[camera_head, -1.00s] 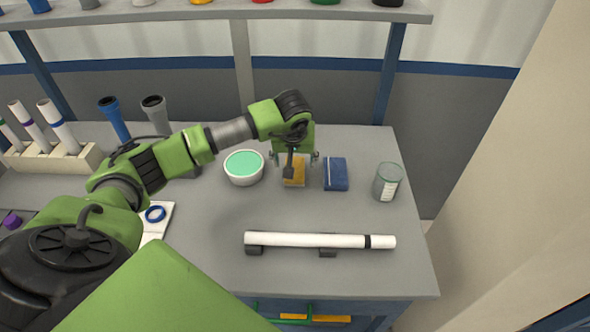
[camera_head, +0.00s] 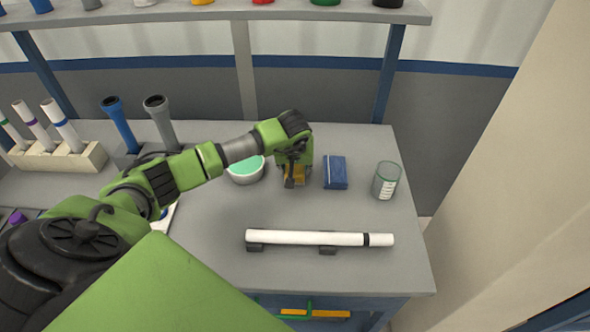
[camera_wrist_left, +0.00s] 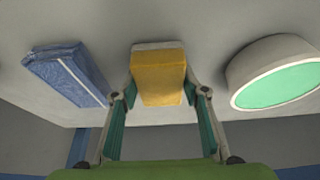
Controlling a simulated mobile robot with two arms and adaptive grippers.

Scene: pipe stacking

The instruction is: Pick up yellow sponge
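The yellow sponge (camera_head: 299,178) sits on the grey table, right of the bowl and left of the blue sponge-like block (camera_head: 335,172). My left gripper (camera_head: 293,174) is over it from above and hides part of it. In the left wrist view the yellow sponge (camera_wrist_left: 159,77) lies between the two green-padded fingers (camera_wrist_left: 160,92), whose tips press against its sides. Its pale underside layer shows at the far edge. It seems to be still at table height. My right gripper is not in view.
A white bowl with green contents (camera_head: 246,169) stands close left of the gripper. A glass jar (camera_head: 385,181) is at the right. A white pipe (camera_head: 305,238) lies on dark supports in front. A shelf (camera_head: 210,13) runs across the back.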

